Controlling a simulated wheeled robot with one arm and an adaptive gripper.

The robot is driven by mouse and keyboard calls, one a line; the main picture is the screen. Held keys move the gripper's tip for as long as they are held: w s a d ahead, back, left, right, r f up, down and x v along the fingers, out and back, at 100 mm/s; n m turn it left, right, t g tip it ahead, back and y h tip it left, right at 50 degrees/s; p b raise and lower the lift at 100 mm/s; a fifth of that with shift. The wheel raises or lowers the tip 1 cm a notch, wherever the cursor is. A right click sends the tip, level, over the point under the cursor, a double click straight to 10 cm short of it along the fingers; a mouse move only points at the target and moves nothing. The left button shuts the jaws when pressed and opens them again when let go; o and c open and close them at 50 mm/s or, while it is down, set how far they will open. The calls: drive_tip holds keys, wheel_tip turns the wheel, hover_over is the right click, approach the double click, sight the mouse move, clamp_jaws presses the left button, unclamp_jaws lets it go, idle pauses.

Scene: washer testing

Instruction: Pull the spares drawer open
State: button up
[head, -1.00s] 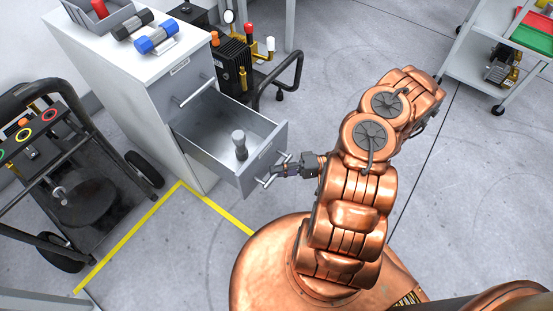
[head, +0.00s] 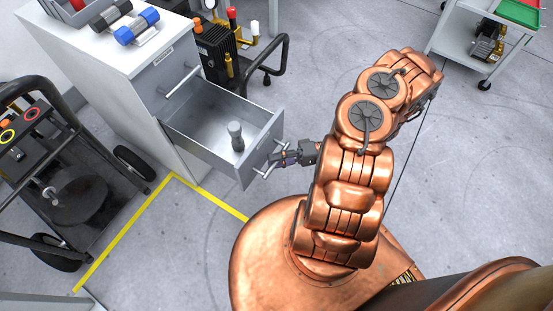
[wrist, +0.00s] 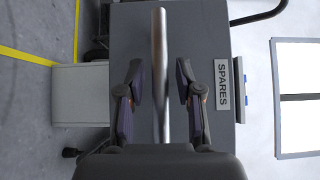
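The spares drawer (head: 215,150) stands well out of the grey cabinet (head: 140,105), with its inside showing in the head view. A grey knobbed cylinder (head: 236,137) stands inside it. The drawer front (wrist: 205,30) carries a "SPARES" label (wrist: 222,83) in the wrist view. Its bar handle (wrist: 160,75) runs between the two fingers of my gripper (wrist: 159,85). My gripper is open, with a visible gap between each finger and the bar. In the head view my gripper (head: 284,158) is at the handle (head: 264,163).
A closed upper drawer with its own handle (head: 181,80) is above. Blue-ended (head: 138,27) and other parts lie on the cabinet top. A black cart (head: 60,190) is left, a pump (head: 222,50) behind, a trolley (head: 470,35) at far right. Yellow tape (head: 130,230) marks the floor.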

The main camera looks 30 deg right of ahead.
idle(0.3)
drive_tip(key=v, duration=1.2)
idle(0.4)
drive_tip(key=w+a+r+n+g+h+p, duration=0.15)
drive_tip(key=a+r+g+p, duration=0.3)
drive_tip(key=r, duration=0.65)
drive_tip(key=w+a+r+n+g+h+p, duration=0.1)
drive_tip(key=a+r+n+g+h+p, duration=0.25)
drive_tip(key=r, duration=0.65)
drive_tip(key=w+a+r+n+g+h+p, duration=0.15)
drive_tip(key=a+r+g+p, duration=0.35)
drive_tip(key=r, duration=0.6)
drive_tip(key=s+a+r+m+t+h+p, duration=0.1)
drive_tip(key=s+r+t+h+p, duration=0.1)
drive_tip(key=r, duration=0.6)
drive_tip(key=s+a+r+m+t+h+p, duration=0.1)
drive_tip(key=s+r+h+p, duration=0.4)
drive_tip(key=s+r+p, duration=0.2)
drive_tip(key=s+a+r+m+t+h+p, duration=0.1)
drive_tip(key=s+r+t+h+p, duration=0.1)
drive_tip(key=s+r, duration=0.4)
drive_tip(key=shift+a+r+t+h+p, duration=0.15)
drive_tip(key=shift+r+h+p, duration=0.3)
drive_tip(key=shift+r+p, duration=0.3)
drive_tip(key=shift+a+r+t+h+p, duration=0.15)
drive_tip(key=shift+r+h+p, duration=0.25)
drive_tip(key=shift+r+p, duration=0.4)
